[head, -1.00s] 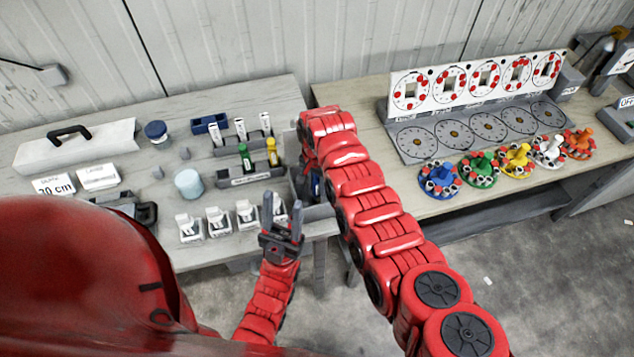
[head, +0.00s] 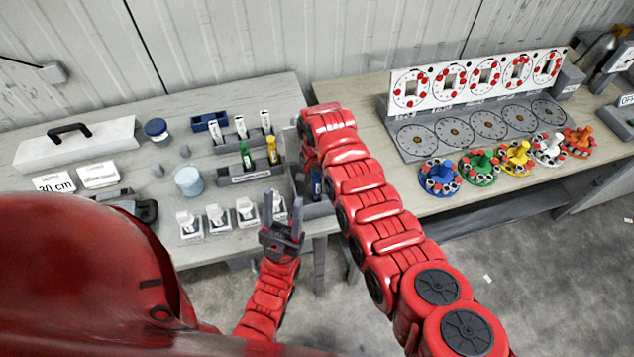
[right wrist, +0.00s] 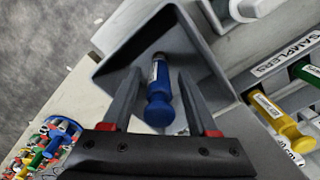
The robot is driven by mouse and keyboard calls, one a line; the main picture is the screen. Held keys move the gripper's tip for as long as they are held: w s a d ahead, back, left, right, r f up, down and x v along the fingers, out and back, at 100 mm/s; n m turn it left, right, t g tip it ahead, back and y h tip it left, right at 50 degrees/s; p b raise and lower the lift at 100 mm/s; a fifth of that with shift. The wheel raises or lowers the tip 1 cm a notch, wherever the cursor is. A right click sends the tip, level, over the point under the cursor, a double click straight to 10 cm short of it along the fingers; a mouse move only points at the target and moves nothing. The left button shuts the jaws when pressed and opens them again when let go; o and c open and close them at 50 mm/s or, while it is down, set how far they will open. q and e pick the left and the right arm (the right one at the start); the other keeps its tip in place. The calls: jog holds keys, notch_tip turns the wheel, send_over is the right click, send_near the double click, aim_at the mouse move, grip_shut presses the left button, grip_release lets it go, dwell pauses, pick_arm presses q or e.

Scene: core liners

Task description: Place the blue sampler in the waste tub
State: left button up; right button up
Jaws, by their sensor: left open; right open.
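The blue sampler (right wrist: 159,95) lies inside the grey waste tub (right wrist: 205,45) in the right wrist view, its rounded end toward my wrist. My right gripper (right wrist: 155,85) is open, with one finger on each side of the sampler; I cannot tell whether either finger touches it. In the head view a bit of the blue sampler (head: 316,183) shows in the tub (head: 318,211) at the table's right end. My right forearm hides most of the right gripper there. My left gripper (head: 283,222) is open and empty in front of the table edge.
The samplers rack (head: 252,176) with a green and a yellow sampler stands left of the tub. Several white-topped jars (head: 217,217) stand along the front edge. A second table at right holds a dial board (head: 482,130) and several coloured knobs (head: 480,165).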

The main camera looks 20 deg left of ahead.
notch_tip(320, 180, up, 5)
jog(key=b, duration=0.2)
jog(key=shift+r+b, duration=0.2)
jog(key=shift+b, duration=0.2)
notch_tip(320, 180, up, 6)
jog(key=shift+r+p, duration=0.15)
jog(key=shift+p, duration=0.9)
jog(key=shift+s, duration=0.1)
